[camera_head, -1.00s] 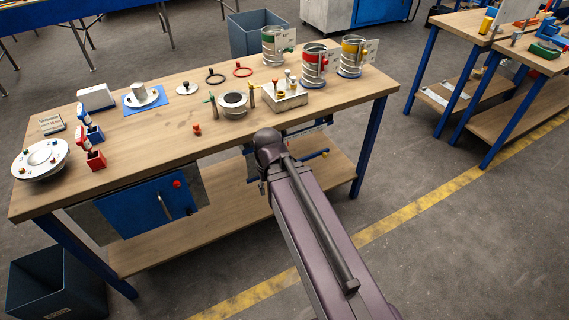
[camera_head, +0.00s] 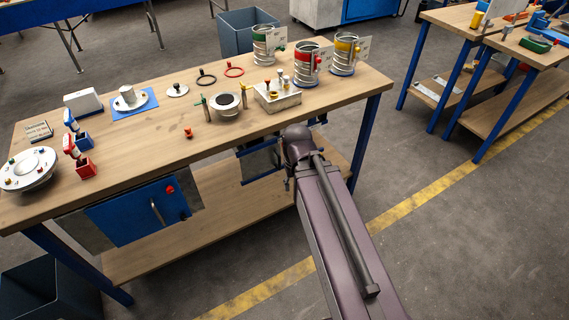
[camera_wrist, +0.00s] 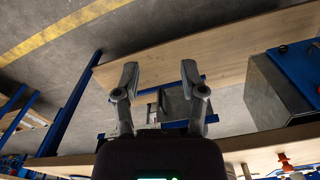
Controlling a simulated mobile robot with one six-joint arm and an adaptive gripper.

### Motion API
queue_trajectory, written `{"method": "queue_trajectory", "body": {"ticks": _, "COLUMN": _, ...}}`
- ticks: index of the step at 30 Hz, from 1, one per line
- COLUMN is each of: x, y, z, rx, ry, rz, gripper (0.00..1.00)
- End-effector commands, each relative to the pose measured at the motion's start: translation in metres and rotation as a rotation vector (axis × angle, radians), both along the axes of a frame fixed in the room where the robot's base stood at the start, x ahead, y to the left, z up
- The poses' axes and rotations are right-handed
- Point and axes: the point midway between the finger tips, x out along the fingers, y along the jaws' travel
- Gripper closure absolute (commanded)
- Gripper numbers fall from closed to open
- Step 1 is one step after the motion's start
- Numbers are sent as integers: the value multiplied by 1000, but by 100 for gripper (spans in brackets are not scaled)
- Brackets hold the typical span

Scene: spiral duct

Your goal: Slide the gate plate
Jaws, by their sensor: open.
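Three ribbed metal duct pieces stand at the back right of the bench in the head view, with green (camera_head: 263,46), red (camera_head: 306,68) and yellow (camera_head: 344,56) bands. Pale flat plates stick out of their right sides: by the green one (camera_head: 279,47), by the red one (camera_head: 327,57) and by the yellow one (camera_head: 362,45). I cannot tell which is the gate plate. My gripper (camera_wrist: 160,74) is open and empty in the wrist view, low at the bench's front. It is apart from the ducts. In the head view my arm hides it.
The wooden bench top (camera_head: 150,165) holds a metal block (camera_head: 277,97), a ring-topped part (camera_head: 226,103) and small parts. Under its front edge hang a blue panel with a handle (camera_head: 135,212) and a blue-framed grey piece (camera_wrist: 175,106). A lower shelf (camera_wrist: 225,45) lies beyond my fingers.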

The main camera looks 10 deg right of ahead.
Motion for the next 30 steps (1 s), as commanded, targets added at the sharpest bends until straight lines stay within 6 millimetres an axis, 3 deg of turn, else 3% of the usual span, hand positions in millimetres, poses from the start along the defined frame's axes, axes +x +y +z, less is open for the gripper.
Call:
{"method": "queue_trajectory", "body": {"ticks": 12, "x": 1, "y": 0, "z": -1, "rx": 0, "ry": -1, "rz": 0, "gripper": 46}}
{"method": "queue_trajectory", "body": {"ticks": 17, "x": 14, "y": 0, "z": -8, "rx": 3, "ry": -20, "rz": 7, "gripper": 46}}
{"method": "queue_trajectory", "body": {"ticks": 23, "x": 62, "y": 3, "z": -32, "rx": 11, "ry": -91, "rz": 23, "gripper": 46}}
{"method": "queue_trajectory", "body": {"ticks": 30, "x": 149, "y": 1, "z": -68, "rx": 20, "ry": -229, "rz": 66, "gripper": 46}}
